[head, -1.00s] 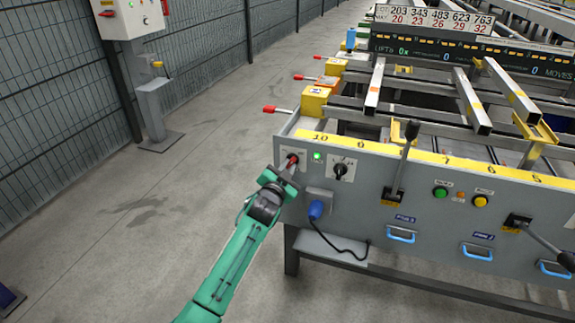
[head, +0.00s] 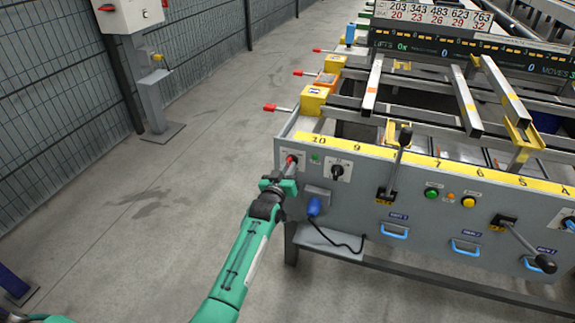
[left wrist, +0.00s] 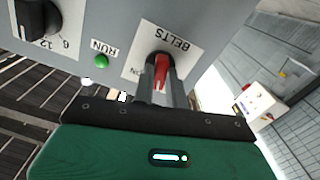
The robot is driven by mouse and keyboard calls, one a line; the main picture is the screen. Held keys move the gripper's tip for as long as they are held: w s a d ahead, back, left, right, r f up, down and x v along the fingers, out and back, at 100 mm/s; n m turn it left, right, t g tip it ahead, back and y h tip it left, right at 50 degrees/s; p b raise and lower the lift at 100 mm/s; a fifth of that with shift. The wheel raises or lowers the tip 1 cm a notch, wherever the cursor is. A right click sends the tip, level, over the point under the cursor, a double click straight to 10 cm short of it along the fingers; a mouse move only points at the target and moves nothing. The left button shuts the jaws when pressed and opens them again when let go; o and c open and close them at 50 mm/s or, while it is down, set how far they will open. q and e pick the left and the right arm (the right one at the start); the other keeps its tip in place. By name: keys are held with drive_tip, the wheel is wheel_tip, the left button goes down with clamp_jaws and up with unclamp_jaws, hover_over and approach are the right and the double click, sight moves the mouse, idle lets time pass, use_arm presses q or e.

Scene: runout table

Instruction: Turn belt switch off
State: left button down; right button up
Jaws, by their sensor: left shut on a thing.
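The belt switch is a red handle (head: 291,160) on a white plate at the left end of the grey front panel. In the left wrist view the red handle (left wrist: 161,72) shows beside an upside-down BELTS label. My left gripper (head: 287,174) is at the switch, and its two fingers (left wrist: 162,84) are shut on the red handle, one on each side. The fingers hide part of the handle and plate. A green RUN lamp (head: 315,157) is just right of the switch and looks dark green; it also shows in the left wrist view (left wrist: 101,61). My right gripper is not in view.
Right of the lamp is a black rotary knob (head: 338,171). Below are a blue plug (head: 314,206) with a black cable and a small shelf. A lever (head: 396,165) and green and yellow buttons stand further right.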

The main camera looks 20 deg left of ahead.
use_arm(q)
drive_tip(key=shift+n+p, duration=1.1)
drive_tip(key=shift+n, duration=1.8)
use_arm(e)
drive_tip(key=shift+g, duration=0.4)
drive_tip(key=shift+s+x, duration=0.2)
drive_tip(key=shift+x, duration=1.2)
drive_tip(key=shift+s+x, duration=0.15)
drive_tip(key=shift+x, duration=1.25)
use_arm(q)
drive_tip(key=shift+f, duration=0.1)
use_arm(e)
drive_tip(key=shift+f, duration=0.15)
use_arm(q)
drive_tip(key=c, duration=1.4)
unclamp_jaws()
drive_tip(key=shift+c, duration=0.2)
drive_tip(key=s+p, duration=0.1)
drive_tip(key=s, duration=1.2)
drive_tip(key=shift+s+a, duration=0.2)
drive_tip(key=shift+s, duration=0.2)
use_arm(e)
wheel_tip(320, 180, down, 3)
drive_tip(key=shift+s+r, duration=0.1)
